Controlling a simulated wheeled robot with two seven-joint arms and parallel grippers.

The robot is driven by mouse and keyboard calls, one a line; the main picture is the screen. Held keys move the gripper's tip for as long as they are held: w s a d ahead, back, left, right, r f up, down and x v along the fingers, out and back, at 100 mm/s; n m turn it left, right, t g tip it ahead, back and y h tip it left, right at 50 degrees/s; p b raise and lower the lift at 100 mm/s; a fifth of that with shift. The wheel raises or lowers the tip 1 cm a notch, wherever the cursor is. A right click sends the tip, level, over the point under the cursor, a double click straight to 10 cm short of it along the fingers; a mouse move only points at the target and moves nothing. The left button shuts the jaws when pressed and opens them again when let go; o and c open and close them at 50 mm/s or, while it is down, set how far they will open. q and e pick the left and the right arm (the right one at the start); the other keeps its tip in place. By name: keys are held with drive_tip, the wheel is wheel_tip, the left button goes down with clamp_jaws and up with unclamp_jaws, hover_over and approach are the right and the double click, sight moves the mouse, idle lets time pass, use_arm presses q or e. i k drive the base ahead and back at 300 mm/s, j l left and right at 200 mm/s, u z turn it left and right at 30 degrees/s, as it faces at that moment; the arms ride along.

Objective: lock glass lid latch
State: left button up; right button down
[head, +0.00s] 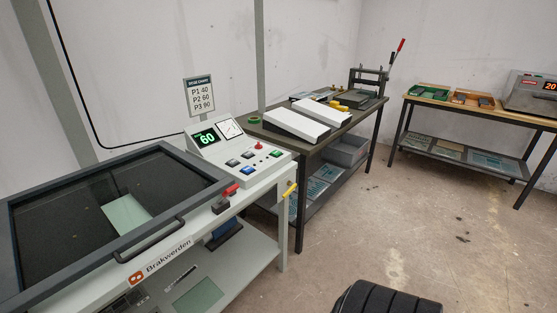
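The plate processor (262,178) is a pale machine at the left of the head view. Its dark-framed glass lid (70,215) lies over the exposure bed, looking lowered; I cannot tell whether it is fully seated. A pale green plate (127,214) shows through the glass. A black bar handle (149,241) is on the lid's front edge. A small latch with a red lever (231,189) and dark body (221,206) sits at the lid's front right corner. I cannot tell whether it is engaged. Neither of my grippers is in view.
The control panel (238,150) reads 60. A yellow handle (290,188) sticks out at the machine's right end. A workbench (298,147) stands behind, and a wooden-topped table (470,112) at the far right. The floor (400,215) between is mostly clear.

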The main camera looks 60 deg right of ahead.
sight(231, 190)
drive_tip(key=z, duration=1.35)
